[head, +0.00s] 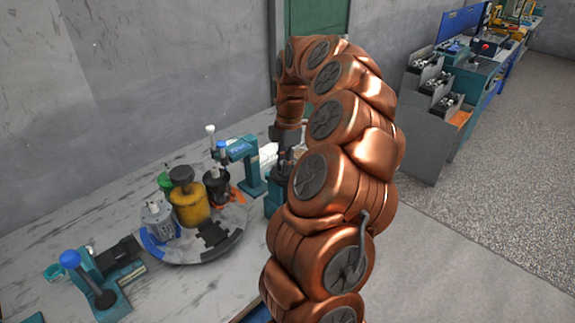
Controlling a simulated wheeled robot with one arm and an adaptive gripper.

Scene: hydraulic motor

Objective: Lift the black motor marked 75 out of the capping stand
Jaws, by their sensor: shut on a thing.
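My copper-coloured arm reaches over the table, and my dark gripper (285,158) points down at its end. It is shut on a dark thing that looks like the black motor, at a teal stand (272,199) right of the round tray. The arm partly hides the stand and the held motor. I cannot read the mark 75, nor tell whether the motor is still seated or clear of the stand.
A round tray (206,253) holds a yellow motor (190,203), a silver one (158,220), a black one (216,187) and a green-topped one (165,182). Teal presses stand behind (250,165) and at front left (98,290).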

